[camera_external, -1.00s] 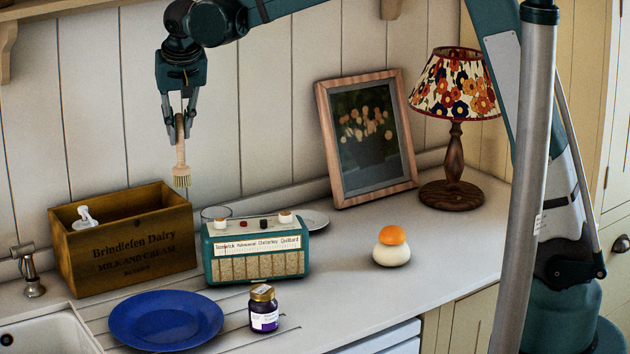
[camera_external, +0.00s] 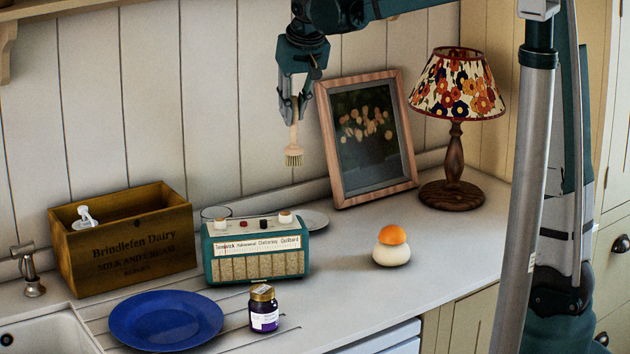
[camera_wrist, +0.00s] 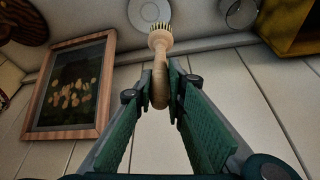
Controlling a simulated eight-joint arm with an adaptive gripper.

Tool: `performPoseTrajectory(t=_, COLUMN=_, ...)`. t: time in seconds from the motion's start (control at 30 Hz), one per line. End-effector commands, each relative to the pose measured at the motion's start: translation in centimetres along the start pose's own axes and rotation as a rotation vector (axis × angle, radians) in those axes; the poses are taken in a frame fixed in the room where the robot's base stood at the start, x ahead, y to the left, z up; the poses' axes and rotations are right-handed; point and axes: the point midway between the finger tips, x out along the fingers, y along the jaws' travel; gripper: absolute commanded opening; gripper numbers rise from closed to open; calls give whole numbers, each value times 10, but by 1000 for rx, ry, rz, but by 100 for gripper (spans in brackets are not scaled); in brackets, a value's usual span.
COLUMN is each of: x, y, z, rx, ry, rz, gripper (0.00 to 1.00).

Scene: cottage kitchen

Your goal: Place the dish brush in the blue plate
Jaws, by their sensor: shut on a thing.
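The dish brush (camera_external: 294,152) has a wooden handle and pale bristles, and hangs bristles down in the air. My gripper (camera_external: 294,116) is shut on its handle, above and behind the radio and left of the picture frame. In the wrist view the brush (camera_wrist: 160,44) stands out between the fingertips of my gripper (camera_wrist: 161,90). The blue plate (camera_external: 165,322) lies on the counter at the front left, beside the sink, well below and left of my gripper. Its visible surface is empty.
A teal radio (camera_external: 256,250) and a jam jar (camera_external: 263,308) stand right of the plate. A wooden crate (camera_external: 125,245) is behind it. A picture frame (camera_external: 368,138), a lamp (camera_external: 457,120) and an orange-topped white object (camera_external: 391,247) are further right.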

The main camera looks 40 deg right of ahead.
Motion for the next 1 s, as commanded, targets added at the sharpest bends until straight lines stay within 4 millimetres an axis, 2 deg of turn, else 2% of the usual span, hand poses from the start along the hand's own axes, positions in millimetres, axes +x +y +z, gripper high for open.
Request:
performPoseTrajectory(t=0.03, x=1, y=15, z=2, rx=0, ry=0, rz=0, gripper=0)
performPoseTrajectory(t=0.2, x=-5, y=56, z=2, rx=-24, ry=0, rz=-10, gripper=0)
performPoseTrajectory(t=0.37, x=-15, y=83, z=-3, rx=-62, ry=-1, rz=-25, gripper=0)
performPoseTrajectory(t=0.8, x=-40, y=114, z=-19, rx=-160, ry=-1, rz=-65, gripper=0)
performPoseTrajectory(t=1.0, x=-50, y=108, z=-24, rx=-200, ry=1, rz=-82, gripper=0)
